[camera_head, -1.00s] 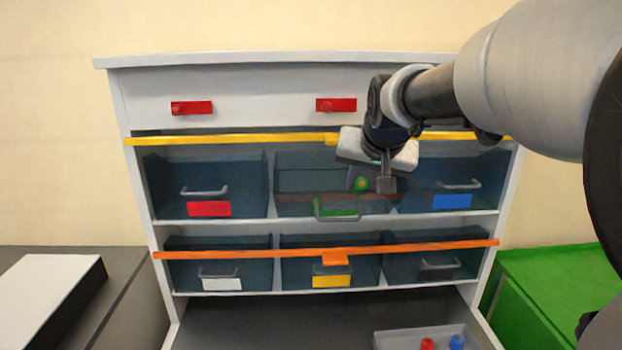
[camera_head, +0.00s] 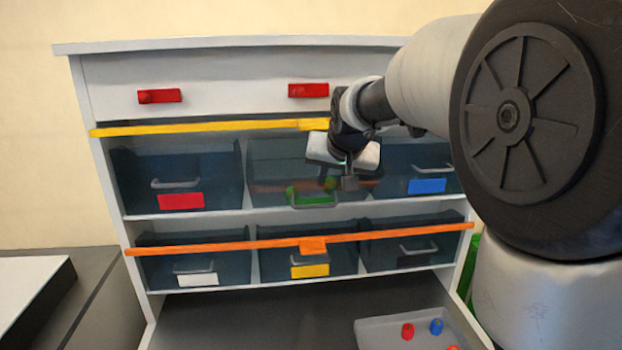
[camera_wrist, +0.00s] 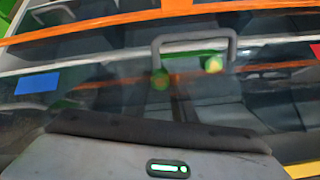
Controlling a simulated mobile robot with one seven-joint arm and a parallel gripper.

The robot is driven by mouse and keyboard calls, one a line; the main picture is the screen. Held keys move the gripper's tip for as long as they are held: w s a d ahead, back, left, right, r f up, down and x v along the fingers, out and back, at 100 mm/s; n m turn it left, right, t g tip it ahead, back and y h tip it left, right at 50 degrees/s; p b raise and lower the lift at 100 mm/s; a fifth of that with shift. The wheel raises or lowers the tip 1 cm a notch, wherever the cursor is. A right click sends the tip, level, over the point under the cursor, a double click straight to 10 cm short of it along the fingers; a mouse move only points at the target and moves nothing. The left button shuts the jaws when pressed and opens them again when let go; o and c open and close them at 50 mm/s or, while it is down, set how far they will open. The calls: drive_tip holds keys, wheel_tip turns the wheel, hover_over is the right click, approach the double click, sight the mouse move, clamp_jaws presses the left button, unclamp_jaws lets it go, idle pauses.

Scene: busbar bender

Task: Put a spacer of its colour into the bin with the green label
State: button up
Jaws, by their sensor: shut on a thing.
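The bin with the green label (camera_head: 310,195) is the middle one of the upper row in the head view. Its grey handle crosses the label, and it also shows in the wrist view (camera_wrist: 195,38). My gripper (camera_head: 340,183) is at this bin's front, just above and right of the handle. It is shut on a small green spacer (camera_head: 329,183), partly hidden by a finger. In the wrist view a bright yellow-green spot (camera_wrist: 212,64) and a darker green spot (camera_wrist: 160,80) show near the handle; I cannot tell which is the spacer.
Bins with red (camera_head: 181,201) and blue (camera_head: 427,186) labels flank it. A yellow bar (camera_head: 200,128) runs above, an orange bar (camera_head: 210,246) below. A grey tray (camera_head: 375,330) with red (camera_head: 407,331) and blue (camera_head: 436,326) spacers lies in the open drawer below.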

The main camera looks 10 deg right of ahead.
drive_tip(key=shift+w+f, duration=0.15)
drive_tip(key=shift+f, duration=0.05)
drive_tip(key=o, duration=1.1)
drive_tip(key=p+v, duration=0.2)
drive_tip(key=v, duration=1.5)
drive_tip(key=s+f+n+g, duration=0.1)
drive_tip(key=s+f, duration=0.7)
drive_tip(key=s, duration=0.3)
drive_tip(key=s+f+n+g, duration=0.2)
drive_tip(key=s+f, duration=0.5)
drive_tip(key=s, duration=0.3)
drive_tip(key=r+p, duration=0.4)
drive_tip(key=p, duration=0.1)
drive_tip(key=r+p, duration=0.5)
drive_tip(key=s+r+p, duration=0.1)
drive_tip(key=r+p, duration=0.3)
drive_tip(key=shift+r+p, duration=0.35)
drive_tip(key=shift+p, duration=0.05)
